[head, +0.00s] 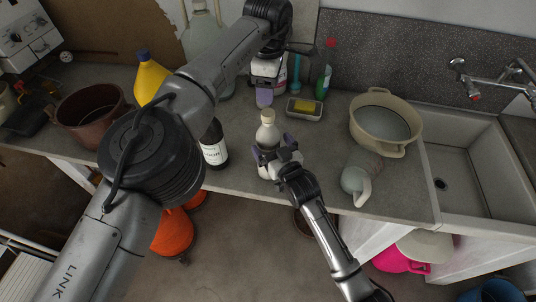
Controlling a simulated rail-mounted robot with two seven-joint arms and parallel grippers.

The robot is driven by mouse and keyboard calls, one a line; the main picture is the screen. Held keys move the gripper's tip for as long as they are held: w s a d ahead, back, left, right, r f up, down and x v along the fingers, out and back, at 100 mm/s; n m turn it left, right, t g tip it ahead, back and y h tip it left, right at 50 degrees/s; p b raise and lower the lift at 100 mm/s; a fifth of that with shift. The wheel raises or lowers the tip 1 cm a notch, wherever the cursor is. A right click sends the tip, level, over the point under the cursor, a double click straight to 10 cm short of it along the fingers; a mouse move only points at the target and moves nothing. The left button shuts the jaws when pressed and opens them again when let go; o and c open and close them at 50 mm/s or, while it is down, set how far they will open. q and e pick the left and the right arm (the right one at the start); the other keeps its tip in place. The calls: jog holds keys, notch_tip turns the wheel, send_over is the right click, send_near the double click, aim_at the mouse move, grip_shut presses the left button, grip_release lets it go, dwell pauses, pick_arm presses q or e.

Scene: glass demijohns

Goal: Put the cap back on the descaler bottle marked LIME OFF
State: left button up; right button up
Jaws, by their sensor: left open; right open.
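A pale bottle (265,134) with a tan top (268,116) stands upright near the counter's front edge. My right gripper (276,149) is open at its body, with a purple fingertip on either side; I cannot tell whether they touch it. My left gripper (265,96) is open farther back, in front of a white bottle (268,72) with a pinkish label. One purple fingertip shows; the rest is hard to make out. A dark bottle (213,145) with a white label stands left, partly behind my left arm. I cannot read LIME OFF on any label, nor make out a loose cap.
A tray with a yellow sponge (305,107), a green bottle (323,79), a beige basin (385,119) and a pale jug (355,180) stand right, before the sink (470,165). A brown pot (91,115) and yellow jug (149,78) stand left. Some counter right of the pale bottle is free.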

jog(key=shift+x, duration=1.45)
